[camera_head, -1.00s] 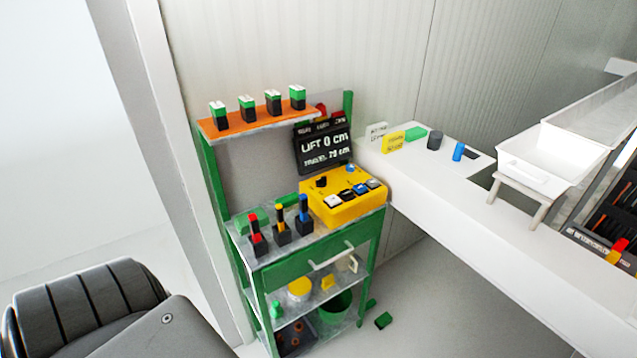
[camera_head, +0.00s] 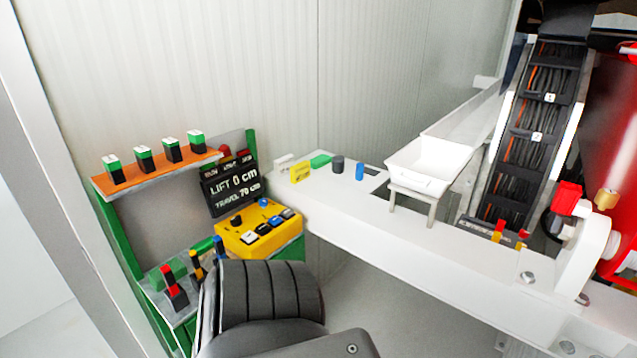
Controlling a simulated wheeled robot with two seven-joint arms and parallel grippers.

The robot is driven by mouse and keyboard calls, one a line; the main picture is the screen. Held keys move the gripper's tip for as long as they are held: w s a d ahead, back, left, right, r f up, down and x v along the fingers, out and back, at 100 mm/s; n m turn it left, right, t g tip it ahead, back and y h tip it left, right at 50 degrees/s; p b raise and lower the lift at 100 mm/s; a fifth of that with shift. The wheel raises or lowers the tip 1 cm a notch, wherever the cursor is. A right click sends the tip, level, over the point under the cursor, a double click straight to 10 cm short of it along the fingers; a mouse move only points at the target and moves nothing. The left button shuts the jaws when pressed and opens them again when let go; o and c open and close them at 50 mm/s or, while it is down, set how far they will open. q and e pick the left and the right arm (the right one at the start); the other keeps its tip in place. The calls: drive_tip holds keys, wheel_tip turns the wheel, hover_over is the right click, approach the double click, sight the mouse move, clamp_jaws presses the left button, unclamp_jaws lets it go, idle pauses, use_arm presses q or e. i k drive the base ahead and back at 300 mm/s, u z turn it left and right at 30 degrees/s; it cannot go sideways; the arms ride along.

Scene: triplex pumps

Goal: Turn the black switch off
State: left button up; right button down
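A yellow control box (camera_head: 262,238) sits on the green bench at the left. A black switch knob (camera_head: 236,221) stands on its top, towards the left side; its setting is too small to read. A blue button (camera_head: 263,203) and several white, black and blue buttons (camera_head: 268,227) share the box top. Neither gripper shows in the view. A dark ribbed part of my own arm (camera_head: 262,300) rises from the bottom, just in front of the box, and hides part of the bench.
A display reading LIFT 0 cm (camera_head: 232,190) stands behind the box. Red, yellow and blue-topped levers (camera_head: 172,287) stand left of my arm. A white beam (camera_head: 400,235) runs right, carrying a white tray (camera_head: 425,165). Red machinery (camera_head: 615,130) stands far right.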

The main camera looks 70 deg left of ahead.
sight(236, 221)
drive_tip(key=z, duration=0.4)
drive_tip(key=k, duration=1.2)
drive_tip(key=u, duration=1.5)
